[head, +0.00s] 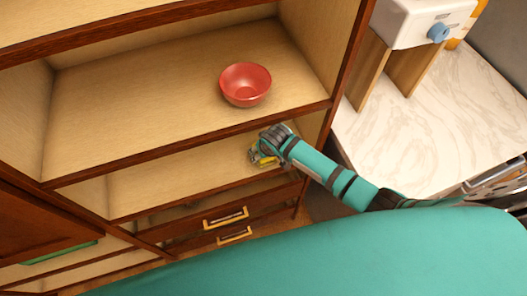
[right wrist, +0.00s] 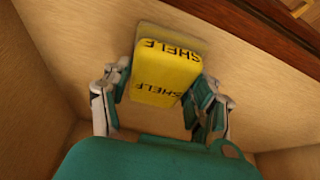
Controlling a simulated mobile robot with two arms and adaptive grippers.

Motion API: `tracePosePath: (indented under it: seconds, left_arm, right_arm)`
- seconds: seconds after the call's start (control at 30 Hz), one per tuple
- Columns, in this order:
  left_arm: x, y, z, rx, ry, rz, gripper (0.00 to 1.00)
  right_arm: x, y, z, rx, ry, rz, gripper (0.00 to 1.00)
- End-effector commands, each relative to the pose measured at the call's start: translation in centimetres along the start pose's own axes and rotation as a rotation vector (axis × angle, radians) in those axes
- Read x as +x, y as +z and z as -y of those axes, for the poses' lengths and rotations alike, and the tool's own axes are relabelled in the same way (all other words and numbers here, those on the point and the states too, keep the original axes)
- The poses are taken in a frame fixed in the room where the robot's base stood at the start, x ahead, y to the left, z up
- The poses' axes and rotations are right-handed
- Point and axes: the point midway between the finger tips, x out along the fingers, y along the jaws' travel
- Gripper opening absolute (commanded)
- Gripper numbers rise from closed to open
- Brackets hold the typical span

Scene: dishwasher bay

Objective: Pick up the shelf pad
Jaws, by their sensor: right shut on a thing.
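The shelf pad (right wrist: 163,75) is a yellow block with black "SHELF" lettering. In the right wrist view it sits between the two fingers of my right gripper (right wrist: 163,100), which is shut on it. In the head view my right gripper (head: 262,155) reaches into the lower shelf compartment, and a bit of yellow shows at its fingers. From these views I cannot tell whether the pad touches the shelf board. My left gripper is not in view.
A red bowl (head: 245,84) stands on the shelf above. The wooden shelf edge (head: 200,145) runs just over my right gripper. Drawers with yellow handles (head: 226,217) are below. A marble counter (head: 430,120) with a white dispenser (head: 415,22) is at the right.

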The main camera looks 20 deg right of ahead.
Motion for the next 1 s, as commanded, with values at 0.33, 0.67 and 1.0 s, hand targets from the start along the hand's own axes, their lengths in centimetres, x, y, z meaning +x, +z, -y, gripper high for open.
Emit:
tracePosePath:
  seconds: [0.33,0.67,1.0]
  left_arm:
    - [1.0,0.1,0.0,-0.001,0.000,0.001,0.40]
    - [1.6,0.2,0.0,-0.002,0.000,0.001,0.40]
    - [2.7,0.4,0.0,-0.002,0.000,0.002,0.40]
  right_arm:
    - [-0.4,-0.2,0.0,0.000,-0.001,-0.003,0.27]
    - [-2.7,5.6,0.0,-0.001,0.000,0.002,0.27]
    - [-5.3,11.9,0.0,0.000,0.000,0.002,0.27]
